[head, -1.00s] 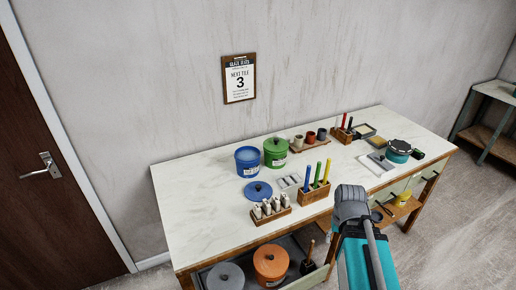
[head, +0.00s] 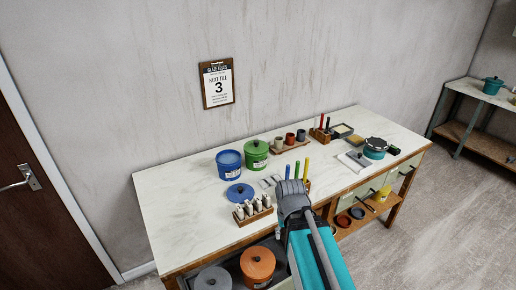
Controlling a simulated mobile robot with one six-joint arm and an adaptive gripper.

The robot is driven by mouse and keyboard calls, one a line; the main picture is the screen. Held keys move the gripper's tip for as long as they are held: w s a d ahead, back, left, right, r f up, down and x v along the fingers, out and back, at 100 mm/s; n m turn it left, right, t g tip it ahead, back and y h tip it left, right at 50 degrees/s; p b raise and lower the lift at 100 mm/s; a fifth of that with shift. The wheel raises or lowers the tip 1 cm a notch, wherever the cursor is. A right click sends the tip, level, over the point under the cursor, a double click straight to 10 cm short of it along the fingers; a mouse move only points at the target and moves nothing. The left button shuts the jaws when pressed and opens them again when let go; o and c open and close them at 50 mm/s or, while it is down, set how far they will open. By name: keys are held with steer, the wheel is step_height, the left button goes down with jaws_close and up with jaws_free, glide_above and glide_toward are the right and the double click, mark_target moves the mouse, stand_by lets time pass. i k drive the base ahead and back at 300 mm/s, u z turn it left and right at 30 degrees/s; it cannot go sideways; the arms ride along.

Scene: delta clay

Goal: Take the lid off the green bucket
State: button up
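The green bucket (head: 255,159) stands on the white-topped workbench against the wall. Its green lid (head: 256,144), with a dark knob on top, sits on it. The blue bucket (head: 229,167) stands just to its left, without its lid on; a blue lid (head: 240,192) lies flat on the bench in front. My arm reaches in from the bottom of the view, its end pointing at the front of the bench, right of and nearer than the green bucket. The gripper's fingers are hidden behind the arm, so I cannot tell whether they are open or shut.
A wooden holder with white bottles (head: 254,211) and coloured upright sticks (head: 297,169) stand near the front edge. Small cups (head: 290,139) sit right of the green bucket. A teal pot (head: 375,148) is farther right. The bench's left end (head: 175,205) is clear.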

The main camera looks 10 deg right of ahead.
mark_target(253, 147)
steer(key=u, duration=0.1)
steer(key=i, duration=1)
steer(key=z, duration=0.1)
